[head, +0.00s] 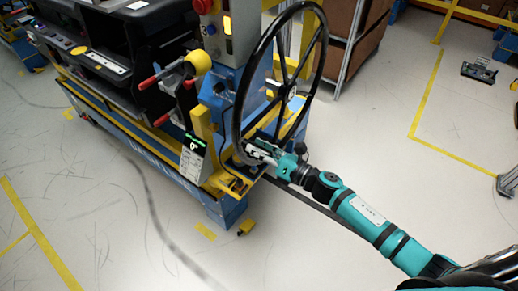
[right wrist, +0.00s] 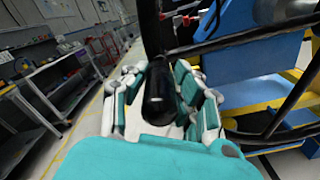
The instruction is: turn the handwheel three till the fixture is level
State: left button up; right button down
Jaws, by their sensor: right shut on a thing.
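The large black handwheel (head: 319,60) stands upright at the end of the blue and yellow fixture (head: 140,140). My right gripper (head: 256,153) is at the lower part of the wheel's rim. In the right wrist view, my right gripper (right wrist: 161,95) is shut around a black handle (right wrist: 160,92) on the wheel, with fingers on both sides of it. A black dashboard module (head: 120,25) sits on the fixture; I cannot tell whether it is level. A small device with a green-lit display (head: 194,146) is mounted beside the wheel. My left gripper is not in view.
A grey control box (head: 222,28) with a red button is behind the wheel. Red-handled clamps (head: 160,75) stick out of the fixture. Brown boxes on a rack (head: 350,30) stand behind. The floor (head: 90,220) in front and to the right is mostly clear.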

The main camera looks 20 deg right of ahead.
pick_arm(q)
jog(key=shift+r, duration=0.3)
pick_arm(e)
jog(key=shift+r, duration=0.4)
jog(key=shift+f, duration=0.1)
jog(key=c, duration=1.1)
grip_release()
jog(key=shift+o, duration=0.2)
jog(key=shift+s+d+f, duration=0.1)
jog(key=v, duration=1.1)
jog(key=shift+s+d, duration=0.3)
